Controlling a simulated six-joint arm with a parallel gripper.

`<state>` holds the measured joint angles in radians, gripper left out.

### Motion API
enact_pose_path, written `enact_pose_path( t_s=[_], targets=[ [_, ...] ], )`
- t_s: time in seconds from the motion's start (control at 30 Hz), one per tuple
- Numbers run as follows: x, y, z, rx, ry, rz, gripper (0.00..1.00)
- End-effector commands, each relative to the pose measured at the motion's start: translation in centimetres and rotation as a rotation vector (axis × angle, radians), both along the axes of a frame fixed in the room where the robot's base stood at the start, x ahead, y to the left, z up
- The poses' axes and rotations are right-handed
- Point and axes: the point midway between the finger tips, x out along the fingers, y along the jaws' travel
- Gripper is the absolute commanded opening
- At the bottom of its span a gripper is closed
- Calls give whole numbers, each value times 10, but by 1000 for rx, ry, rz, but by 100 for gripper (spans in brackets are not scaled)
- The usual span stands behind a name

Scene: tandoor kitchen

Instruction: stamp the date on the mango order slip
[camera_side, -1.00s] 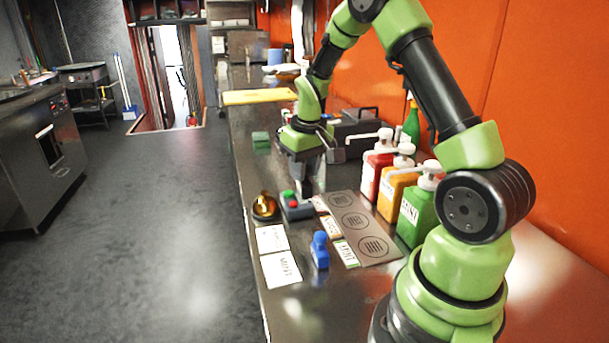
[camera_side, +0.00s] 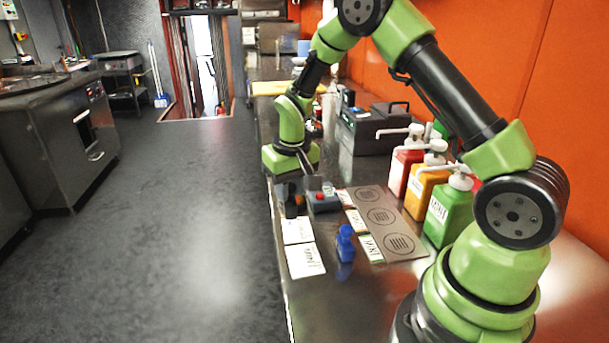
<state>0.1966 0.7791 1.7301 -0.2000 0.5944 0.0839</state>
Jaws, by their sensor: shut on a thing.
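My gripper (camera_side: 290,192) points down at the left edge of the steel counter, its jaws shut where a small brass-coloured object stood earlier. The fingers cover that object, so its shape and whether it is off the counter cannot be told. Two white paper slips lie just in front: one nearer the gripper (camera_side: 297,230) and one closer to the camera (camera_side: 305,260). Their print is too small to read surely, so I cannot tell which is the mango slip. A blue-handled stamp (camera_side: 345,244) stands upright to their right. A grey box with a red top part (camera_side: 322,199) sits right beside the gripper.
A grey plate with three printed circles (camera_side: 398,243) lies to the right, small label cards along its left edge. Red (camera_side: 398,172), orange (camera_side: 425,186) and green (camera_side: 447,215) pump bottles stand behind it. A dark case (camera_side: 375,130) is farther back. The counter's front is clear.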

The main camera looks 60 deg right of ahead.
Motion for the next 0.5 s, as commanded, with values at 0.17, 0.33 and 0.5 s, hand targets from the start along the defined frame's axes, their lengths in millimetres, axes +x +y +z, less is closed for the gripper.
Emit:
enact_pose_path(
  t_s=[0.17, 0.33, 0.5],
  targets=[
    [-1, 0, -20, 1, 4, 0, 12],
    [-1, -1, -37, 1, 4, -1, 12],
    [-1, -1, -48, 1, 2, -1, 12]
  ],
)
